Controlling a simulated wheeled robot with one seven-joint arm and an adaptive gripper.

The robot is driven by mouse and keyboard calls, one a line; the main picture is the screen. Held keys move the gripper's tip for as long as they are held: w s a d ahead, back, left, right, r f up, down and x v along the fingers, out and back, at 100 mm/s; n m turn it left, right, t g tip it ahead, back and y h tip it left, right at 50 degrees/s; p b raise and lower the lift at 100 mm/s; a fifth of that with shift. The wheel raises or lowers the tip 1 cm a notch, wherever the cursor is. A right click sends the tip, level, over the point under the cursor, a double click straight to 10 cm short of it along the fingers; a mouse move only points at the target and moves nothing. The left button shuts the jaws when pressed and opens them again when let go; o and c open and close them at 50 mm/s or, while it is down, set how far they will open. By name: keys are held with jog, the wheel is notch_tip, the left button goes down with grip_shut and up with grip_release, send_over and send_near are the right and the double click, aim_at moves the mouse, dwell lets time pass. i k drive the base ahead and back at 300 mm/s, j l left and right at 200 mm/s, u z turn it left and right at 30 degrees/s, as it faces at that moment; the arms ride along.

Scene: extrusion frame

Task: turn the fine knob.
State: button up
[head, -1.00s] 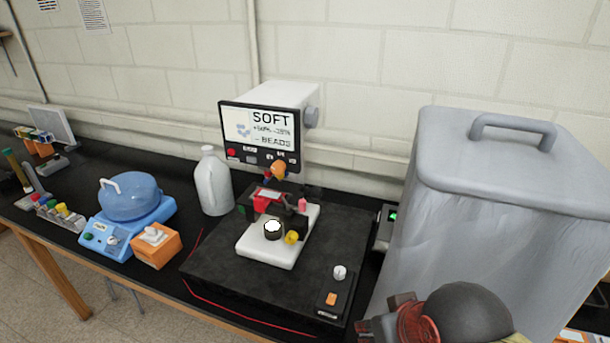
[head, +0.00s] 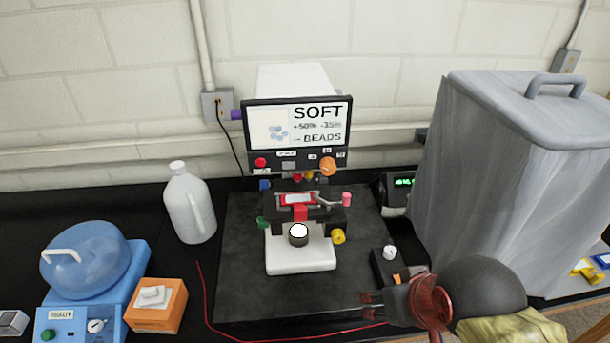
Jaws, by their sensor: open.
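A microscope-like instrument (head: 301,253) with a white base stands on a dark slab, its screen (head: 310,126) reading SOFT and BEADS. It carries several coloured knobs: a yellow one (head: 338,236) low on the right, a green one (head: 262,223) on the left, a pink one (head: 346,199) at the stage's right and an orange one (head: 327,167) under the screen. I cannot read which is labelled fine. My gripper (head: 372,306) is open at the lower right, in front of the slab's right part, below and right of the yellow knob and apart from it. It appears empty.
A small black box with a white knob (head: 389,253) stands just behind my gripper. A large grey covered bin (head: 470,180) stands at the right. A white jug (head: 188,207), an orange box (head: 157,304) and a blue device (head: 130,275) are left. The slab's front (head: 270,300) is clear.

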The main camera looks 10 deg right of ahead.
aim_at(264, 184)
jog(key=j, duration=1.25)
jog(key=i+j+u, duration=0.2)
jog(key=j, duration=0.25)
jog(key=i+j+u, duration=0.25)
jog(key=j, duration=0.2)
jog(key=i, duration=0.05)
